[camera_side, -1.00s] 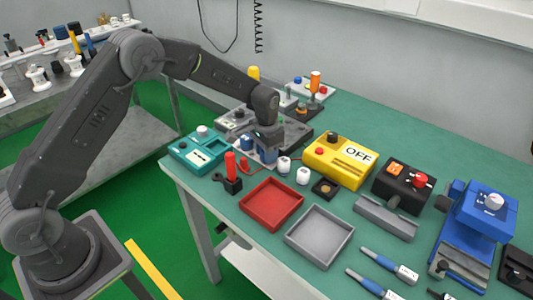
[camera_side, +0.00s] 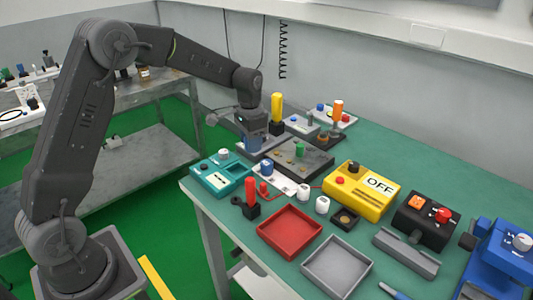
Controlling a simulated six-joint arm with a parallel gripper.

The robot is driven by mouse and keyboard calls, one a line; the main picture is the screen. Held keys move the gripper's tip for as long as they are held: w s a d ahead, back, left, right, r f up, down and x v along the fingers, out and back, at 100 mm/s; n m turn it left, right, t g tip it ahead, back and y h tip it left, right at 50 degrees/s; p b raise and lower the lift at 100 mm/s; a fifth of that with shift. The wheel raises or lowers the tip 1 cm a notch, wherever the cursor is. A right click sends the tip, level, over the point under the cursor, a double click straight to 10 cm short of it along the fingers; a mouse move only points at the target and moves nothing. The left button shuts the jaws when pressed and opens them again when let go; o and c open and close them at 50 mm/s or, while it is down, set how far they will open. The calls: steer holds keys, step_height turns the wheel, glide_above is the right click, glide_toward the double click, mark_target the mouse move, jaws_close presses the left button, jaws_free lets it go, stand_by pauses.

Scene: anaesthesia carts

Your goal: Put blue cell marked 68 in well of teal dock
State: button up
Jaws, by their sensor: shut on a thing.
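My gripper (camera_side: 251,134) points down above and behind the dock, shut on a blue cell (camera_side: 253,145) held in the air. The marking on the held cell is too small to read. Another blue cell (camera_side: 267,166) stands on a white tray (camera_side: 287,186) to the right of the dock.
A grey plate with a green knob (camera_side: 299,150) and a yellow post (camera_side: 277,106) stand behind. A red tray (camera_side: 290,230), a grey tray (camera_side: 337,266) and a yellow OFF box (camera_side: 361,191) lie to the right.

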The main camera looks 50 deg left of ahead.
steer(key=shift+s+a, duration=0.15)
steer(key=shift+s, duration=0.2)
steer(key=s+d+f+n, duration=0.3)
steer(key=s+d, duration=0.1)
steer(key=s, duration=0.1)
steer(key=w+a+r+m, duration=0.2)
steer(key=w+a, duration=0.1)
steer(key=w+a+r+m, duration=0.1)
steer(key=w, duration=0.1)
steer(key=shift+w+a+r, duration=0.15)
steer(key=shift+a+r, duration=0.15)
steer(key=shift+a, duration=0.05)
glide_above(286, 186)
step_height(286, 186, down, 7)
steer(key=shift+a, duration=0.1)
steer(key=shift+f, duration=1.8)
